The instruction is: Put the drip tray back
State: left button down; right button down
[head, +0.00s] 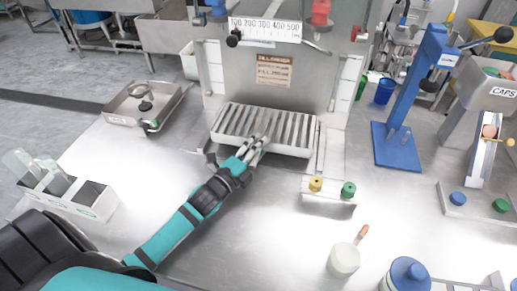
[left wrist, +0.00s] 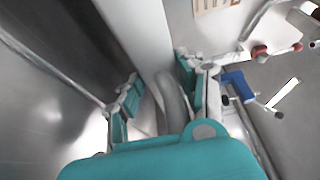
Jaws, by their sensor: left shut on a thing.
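The drip tray (head: 226,136) is a pale grey tray with a slatted top. It sits at the foot of the upright steel machine panel, in the middle of the head view. My left gripper (head: 256,150) reaches its front edge from the lower left, with the fingers over the front slats. In the left wrist view my left gripper (left wrist: 158,95) has its fingers on either side of a grey curved piece (left wrist: 170,105), which looks like the tray's handle. The gripper is shut on it. Whether the tray is fully seated is hard to tell. My right gripper is not in view.
A steel pan (head: 122,115) stands at the left, and a white bin with scoops (head: 88,200) at the lower left. A small block with yellow and green knobs (head: 328,192) is right of the tray. A blue press (head: 398,147) stands farther right.

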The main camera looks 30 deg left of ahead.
pick_arm(q)
jog(key=shift+f, duration=0.15)
jog(key=shift+f+b, duration=0.4)
jog(key=shift+f, duration=0.15)
